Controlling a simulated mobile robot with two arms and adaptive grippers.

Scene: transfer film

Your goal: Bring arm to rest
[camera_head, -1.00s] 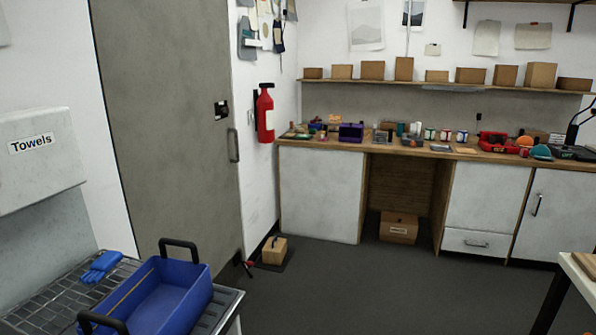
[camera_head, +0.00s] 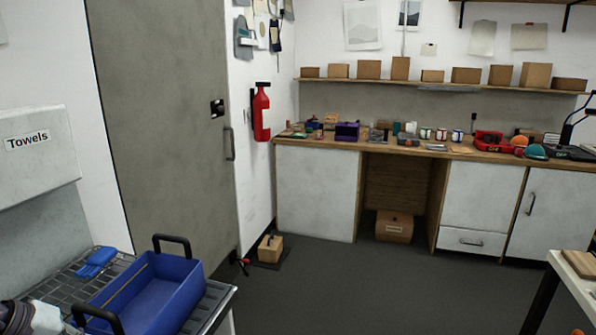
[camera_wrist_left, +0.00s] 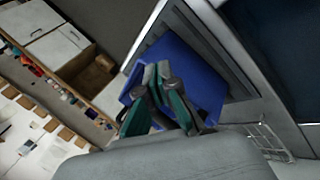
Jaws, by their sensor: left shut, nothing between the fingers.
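My left gripper (camera_wrist_left: 158,98) shows in the left wrist view, with grey linkages and green finger parts. It is shut and empty, in front of the blue crate (camera_wrist_left: 205,78) in that picture. In the head view, a dark and grey part of my left arm shows at the lower left corner, beside the crate (camera_head: 186,290); the fingers are not seen there. The crate has two dark handles and looks empty where its inside shows. My right gripper is in neither view.
The crate stands on a grey slatted cart top (camera_head: 55,285) with blue gloves (camera_head: 97,260) behind it. A towel dispenser (camera_head: 35,150) hangs above. Open floor (camera_head: 330,290) lies between the cart and the far workbench (camera_head: 318,190). A table corner (camera_head: 582,264) is at right.

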